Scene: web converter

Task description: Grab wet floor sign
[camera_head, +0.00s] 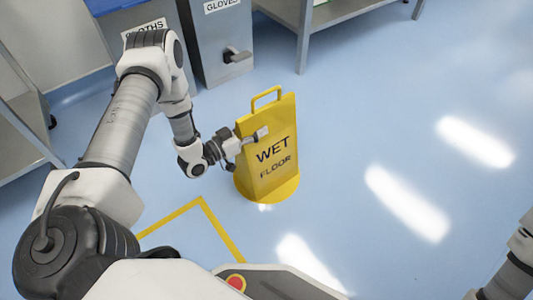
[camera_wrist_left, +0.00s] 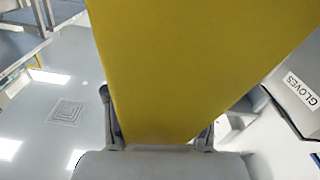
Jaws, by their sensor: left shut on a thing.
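The yellow wet floor sign (camera_head: 272,150) stands upright on the blue floor, with a handle loop on top and a round yellow base. My left gripper (camera_head: 247,138) is at the sign's upper left side, with its fingers on either side of the panel. In the left wrist view the sign's yellow panel (camera_wrist_left: 190,65) fills the middle, between the two fingers of my left gripper (camera_wrist_left: 160,128). The gripper is shut on the sign. Part of my right arm shows at the lower right of the head view, but its gripper is out of view.
A grey cabinet labelled GLOVES (camera_head: 222,45) stands behind the sign, beside another labelled bin (camera_head: 140,30). A metal table (camera_head: 345,12) is at the back and a shelf (camera_head: 20,140) at the left. Yellow tape (camera_head: 218,228) marks the floor. The floor to the right is clear.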

